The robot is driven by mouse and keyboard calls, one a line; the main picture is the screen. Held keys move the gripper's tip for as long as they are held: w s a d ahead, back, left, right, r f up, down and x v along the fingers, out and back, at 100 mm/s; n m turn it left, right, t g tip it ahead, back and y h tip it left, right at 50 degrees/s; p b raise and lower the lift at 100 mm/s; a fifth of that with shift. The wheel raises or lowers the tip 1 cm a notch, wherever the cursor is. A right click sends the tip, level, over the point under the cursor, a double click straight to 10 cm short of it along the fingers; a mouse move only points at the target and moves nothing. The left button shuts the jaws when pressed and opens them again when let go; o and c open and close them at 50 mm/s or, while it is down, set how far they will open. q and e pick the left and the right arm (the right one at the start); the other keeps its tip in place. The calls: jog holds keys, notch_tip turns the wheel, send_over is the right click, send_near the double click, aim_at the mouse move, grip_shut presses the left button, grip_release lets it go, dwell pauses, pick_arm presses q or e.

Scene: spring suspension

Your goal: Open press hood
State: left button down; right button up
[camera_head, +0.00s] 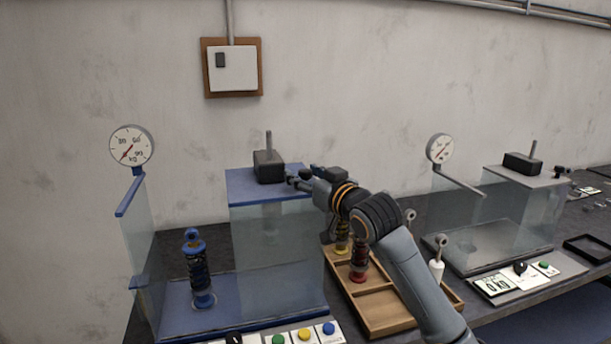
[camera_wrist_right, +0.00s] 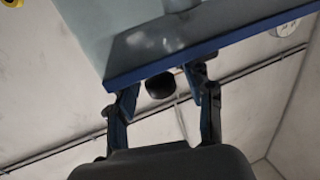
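The blue press on the left has a clear hood (camera_head: 275,250) with a blue top plate (camera_head: 242,186). A black block with a grey rod (camera_head: 268,166) stands on that plate. A blue-topped shock absorber (camera_head: 198,272) stands upright on the blue press base. My right gripper (camera_head: 303,181) is at the right edge of the top plate. In the right wrist view, the fingers of my right gripper (camera_wrist_right: 166,84) are apart by the plate's blue edge (camera_wrist_right: 215,42). A dark round knob (camera_wrist_right: 160,87) shows between them; contact is unclear. My left gripper is out of view.
A wooden tray (camera_head: 392,313) with red and yellow springs lies right of the blue press. A second, grey press (camera_head: 478,250) stands farther right. A gauge (camera_head: 131,146) is on the left post. Coloured buttons (camera_head: 304,334) line the front.

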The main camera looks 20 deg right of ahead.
jog(key=v, duration=1.2)
